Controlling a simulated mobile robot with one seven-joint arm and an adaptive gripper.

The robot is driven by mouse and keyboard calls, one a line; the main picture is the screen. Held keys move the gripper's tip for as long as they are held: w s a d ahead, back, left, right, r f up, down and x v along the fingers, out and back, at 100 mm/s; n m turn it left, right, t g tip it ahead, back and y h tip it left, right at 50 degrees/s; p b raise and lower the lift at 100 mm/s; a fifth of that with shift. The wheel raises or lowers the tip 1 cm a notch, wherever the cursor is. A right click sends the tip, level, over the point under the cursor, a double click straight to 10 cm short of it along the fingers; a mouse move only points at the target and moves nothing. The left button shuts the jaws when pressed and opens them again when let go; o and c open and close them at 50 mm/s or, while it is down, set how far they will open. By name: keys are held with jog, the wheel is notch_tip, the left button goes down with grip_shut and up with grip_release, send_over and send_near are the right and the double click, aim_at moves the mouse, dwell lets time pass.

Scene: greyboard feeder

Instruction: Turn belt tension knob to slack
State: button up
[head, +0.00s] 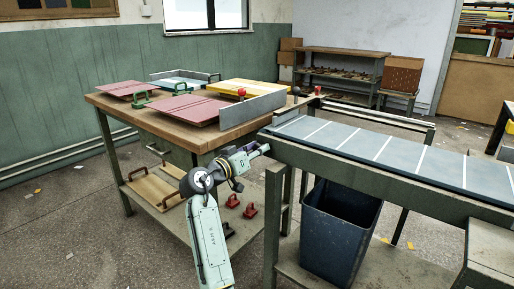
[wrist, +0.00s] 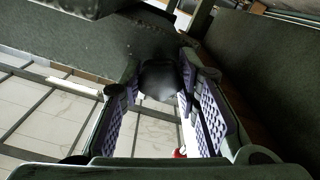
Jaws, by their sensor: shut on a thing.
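The belt tension knob (wrist: 160,80) is a dark, rounded knob in the upper middle of the wrist view. My gripper (wrist: 161,76) has its two purple-padded fingers on either side of it and is shut on it. In the head view my gripper (head: 256,152) reaches the near left end of the feeder's green frame (head: 300,157), just below the belt. I cannot make out the knob in the head view. No marking for slack or tight is readable. The grey-blue belt (head: 400,155) with white cross lines runs off to the right.
A wooden-topped workbench (head: 122,104) stands left of the feeder, with red boards (head: 185,110) and a grey metal guard (head: 252,108). Red-handled pieces (head: 250,211) lie on its lower shelf. A dark blue bin (head: 340,228) stands under the belt. Open floor lies at the left.

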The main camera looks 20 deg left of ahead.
jog(key=n+p, duration=0.4)
jog(key=shift+r, duration=0.25)
jog(key=n+p, duration=0.4)
jog(key=p, duration=0.1)
jog(key=shift+n, duration=0.4)
jog(key=n+p, duration=0.6)
jog(key=shift+f+n+p, duration=0.2)
jog(key=shift+n+p, duration=0.8)
jog(key=shift+p, duration=0.05)
jog(key=o, duration=1.2)
jog(key=shift+c, duration=0.2)
jog(key=shift+s, duration=0.1)
